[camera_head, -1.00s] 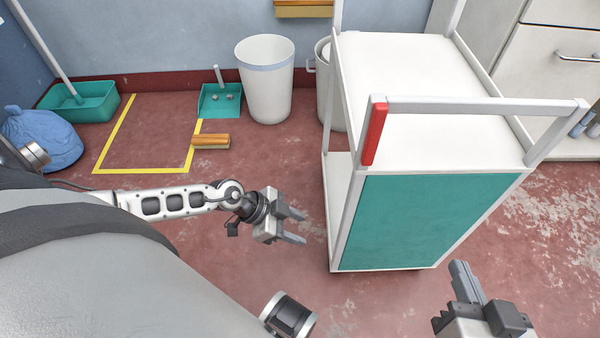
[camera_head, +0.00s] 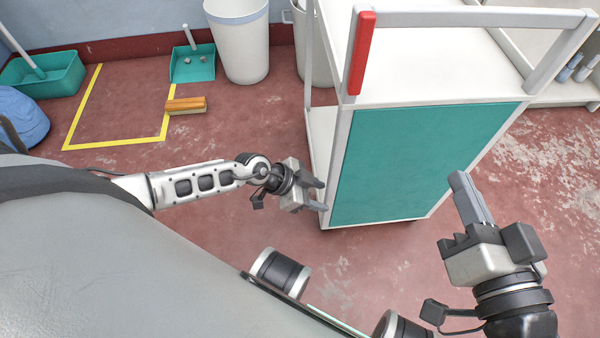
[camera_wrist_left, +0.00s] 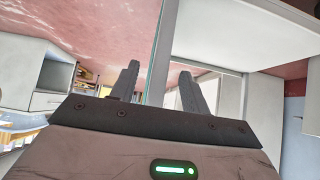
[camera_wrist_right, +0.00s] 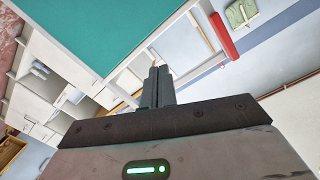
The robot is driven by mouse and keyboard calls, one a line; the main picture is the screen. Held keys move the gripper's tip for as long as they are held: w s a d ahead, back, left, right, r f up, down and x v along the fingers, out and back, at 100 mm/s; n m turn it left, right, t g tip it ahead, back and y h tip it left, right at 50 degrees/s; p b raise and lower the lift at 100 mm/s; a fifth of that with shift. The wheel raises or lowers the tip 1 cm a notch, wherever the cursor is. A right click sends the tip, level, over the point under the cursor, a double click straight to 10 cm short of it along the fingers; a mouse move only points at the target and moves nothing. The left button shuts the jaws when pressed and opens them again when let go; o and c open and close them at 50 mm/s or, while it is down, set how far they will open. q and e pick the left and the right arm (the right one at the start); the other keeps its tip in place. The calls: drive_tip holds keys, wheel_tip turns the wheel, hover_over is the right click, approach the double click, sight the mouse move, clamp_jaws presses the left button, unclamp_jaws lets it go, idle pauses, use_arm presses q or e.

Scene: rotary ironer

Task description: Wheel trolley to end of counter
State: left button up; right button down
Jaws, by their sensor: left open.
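The trolley (camera_head: 423,160) stands ahead to the right in the head view, with a teal end panel, white top, grey posts and a red sleeve (camera_head: 362,53) on one post. Its handle bar (camera_head: 465,18) crosses the near top end. My left gripper (camera_head: 318,194) is open beside the trolley's lower left post; I cannot tell whether it touches. In the left wrist view a post (camera_wrist_left: 158,60) shows between the fingers. My right gripper (camera_head: 468,195) is in front of the teal panel's right part, its fingers together and nothing seen between them; the right wrist view shows the teal panel (camera_wrist_right: 110,25) too.
A yellow floor outline (camera_head: 115,147) lies at left with a wooden brush (camera_head: 186,105) by it. A teal dustpan (camera_head: 192,66), a white bin (camera_head: 238,45) and a teal tub (camera_head: 45,77) stand along the wall. A white cabinet is behind right. Floor right of the trolley is clear.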

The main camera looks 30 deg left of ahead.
sight(325, 197)
use_arm(q)
drive_tip(key=b+x, duration=0.1)
drive_tip(key=x, duration=0.2)
drive_tip(key=shift+w+d+f+b, duration=0.1)
drive_tip(key=shift+d+f+b, duration=0.05)
drive_tip(key=shift+f+b, duration=0.15)
drive_tip(key=shift+w+d+f, duration=0.15)
drive_tip(key=shift+d+f, duration=0.05)
drive_tip(key=shift+d, duration=0.1)
use_arm(e)
drive_tip(key=r+n+t, duration=0.1)
drive_tip(key=w+r+t, duration=0.1)
drive_tip(key=w+r+n+t+y, duration=0.1)
drive_tip(key=r, duration=0.1)
drive_tip(key=shift+d+n, duration=0.3)
drive_tip(key=shift+d, duration=0.05)
use_arm(q)
drive_tip(key=shift+c, duration=0.3)
clamp_jaws()
drive_tip(key=shift+a, duration=0.1)
